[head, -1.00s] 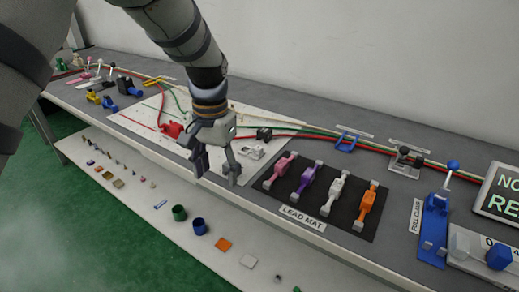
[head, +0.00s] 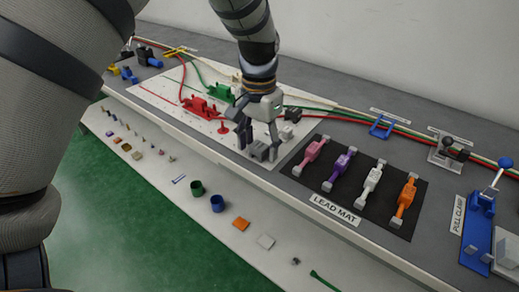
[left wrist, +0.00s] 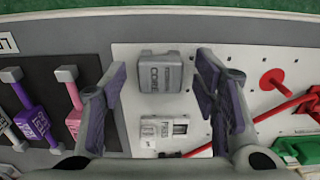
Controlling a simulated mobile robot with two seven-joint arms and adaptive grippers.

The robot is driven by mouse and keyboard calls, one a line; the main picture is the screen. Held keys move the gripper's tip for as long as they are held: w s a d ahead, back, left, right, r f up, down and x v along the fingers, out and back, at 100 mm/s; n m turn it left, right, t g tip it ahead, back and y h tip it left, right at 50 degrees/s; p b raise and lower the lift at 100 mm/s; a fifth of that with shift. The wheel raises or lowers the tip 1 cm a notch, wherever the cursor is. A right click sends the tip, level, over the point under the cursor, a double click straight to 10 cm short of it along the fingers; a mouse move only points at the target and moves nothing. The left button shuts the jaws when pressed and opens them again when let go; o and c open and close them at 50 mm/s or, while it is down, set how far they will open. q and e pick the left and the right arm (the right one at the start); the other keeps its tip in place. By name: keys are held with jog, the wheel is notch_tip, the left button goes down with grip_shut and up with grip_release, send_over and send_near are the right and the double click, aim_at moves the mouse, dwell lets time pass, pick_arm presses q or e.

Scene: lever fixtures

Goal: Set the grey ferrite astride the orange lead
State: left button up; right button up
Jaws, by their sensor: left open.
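The grey ferrite (head: 262,151) lies on the white board left of the lead mat. In the left wrist view it is a grey block (left wrist: 160,75) marked CORE. My left gripper (head: 258,141) is open over it, pointing down. In the wrist view its fingers (left wrist: 162,66) stand either side of the block, with gaps; whether their tips are down at its level I cannot tell. The orange lead (head: 405,202) lies rightmost on the black lead mat (head: 384,218), with grey ends. My right gripper is not in view.
A white fixture (left wrist: 170,133) lies close beside the ferrite. Pink (head: 313,151), purple (head: 338,170) and white (head: 370,185) leads share the mat. A red part (head: 203,109) is on the board. A blue lever fixture (head: 480,225) stands right of the mat.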

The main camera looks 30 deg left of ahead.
pick_arm(q)
jog(key=shift+f, duration=0.4)
jog(key=c, duration=1.2)
jog(key=shift+r, duration=0.1)
